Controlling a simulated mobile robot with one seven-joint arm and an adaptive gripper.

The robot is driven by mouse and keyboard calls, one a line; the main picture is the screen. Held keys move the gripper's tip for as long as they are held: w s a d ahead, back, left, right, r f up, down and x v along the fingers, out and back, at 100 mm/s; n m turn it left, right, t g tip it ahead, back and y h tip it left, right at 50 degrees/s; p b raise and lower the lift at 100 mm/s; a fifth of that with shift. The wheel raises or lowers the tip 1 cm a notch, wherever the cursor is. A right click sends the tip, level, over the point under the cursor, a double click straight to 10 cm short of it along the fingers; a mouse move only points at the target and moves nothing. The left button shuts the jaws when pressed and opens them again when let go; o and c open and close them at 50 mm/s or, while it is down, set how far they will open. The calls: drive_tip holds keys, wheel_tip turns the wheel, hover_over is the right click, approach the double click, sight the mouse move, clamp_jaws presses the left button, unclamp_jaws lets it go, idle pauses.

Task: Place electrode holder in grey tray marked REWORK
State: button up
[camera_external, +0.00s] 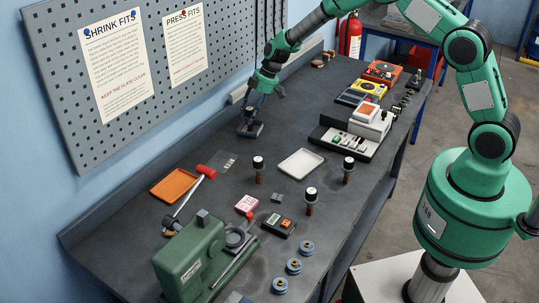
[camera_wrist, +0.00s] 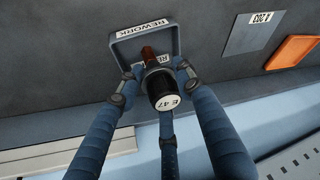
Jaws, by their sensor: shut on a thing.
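The electrode holder, with a black cap (camera_wrist: 163,92) marked E 47 and a reddish-brown end, is between the blue fingers of my gripper (camera_wrist: 158,80) in the wrist view. My gripper is shut on it. The brown end points toward the grey tray (camera_wrist: 127,50), which has a white REWORK label on its far edge. Whether the end touches the tray floor I cannot tell. In the external view my gripper (camera_external: 258,108) is over the small grey tray (camera_external: 252,133) near the wall; the held holder is hard to make out there.
Three similar holders (camera_external: 258,166) stand on the bench (camera_external: 120,220). A labelled metal plate (camera_wrist: 255,34) lies beside the grey tray.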

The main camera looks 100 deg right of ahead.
drive_tip(key=shift+f, duration=0.1)
drive_tip(key=o, duration=1.4)
drive_tip(key=shift+r, duration=0.35)
drive_tip(key=v, duration=1.1)
drive_tip(key=shift+s+r, duration=0.2)
drive_tip(key=shift+s, duration=0.05)
drive_tip(key=shift+w+a+r, duration=0.1)
